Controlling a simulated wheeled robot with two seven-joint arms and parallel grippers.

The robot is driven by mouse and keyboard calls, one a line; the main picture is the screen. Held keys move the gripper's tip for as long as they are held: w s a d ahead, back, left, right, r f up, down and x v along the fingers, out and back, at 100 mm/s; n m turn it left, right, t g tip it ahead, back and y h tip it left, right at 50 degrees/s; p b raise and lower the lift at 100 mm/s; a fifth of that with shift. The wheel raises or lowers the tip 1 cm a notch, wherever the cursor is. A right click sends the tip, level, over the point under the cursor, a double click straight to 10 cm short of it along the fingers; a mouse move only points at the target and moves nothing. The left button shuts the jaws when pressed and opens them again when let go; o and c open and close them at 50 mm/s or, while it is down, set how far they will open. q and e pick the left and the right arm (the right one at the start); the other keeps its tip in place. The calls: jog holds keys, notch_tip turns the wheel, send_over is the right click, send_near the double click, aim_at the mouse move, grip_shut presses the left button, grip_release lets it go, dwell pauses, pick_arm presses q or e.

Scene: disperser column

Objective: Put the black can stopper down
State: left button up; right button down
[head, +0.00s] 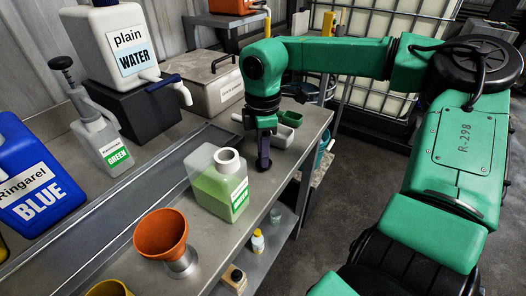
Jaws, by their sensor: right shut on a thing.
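My right gripper (264,152) points down over the bench, behind and to the right of the translucent can. It is shut on a small dark thing, the black can stopper (263,164), which shows only as a dark shape at the fingertips. I cannot tell whether the stopper touches the bench top. The translucent can (212,188) holds green liquid and stands upright on the bench. Its white neck (228,158) is open. My left gripper is not in view.
An orange funnel (162,232) sits in a metal holder in front of the can. Green scoops (287,119) lie behind my gripper. A white water container (125,45), a pump bottle (100,140) and a blue canister (40,180) stand at left. The bench edge (290,190) is close at right.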

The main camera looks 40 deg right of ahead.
jog(key=c, duration=0.7)
grip_release()
jog(key=shift+f, duration=0.1)
jog(key=shift+r+p, duration=0.3)
jog(key=shift+p, duration=0.1)
notch_tip(320, 180, up, 12)
jog(key=shift+f+b, duration=0.15)
jog(key=shift+b, duration=0.35)
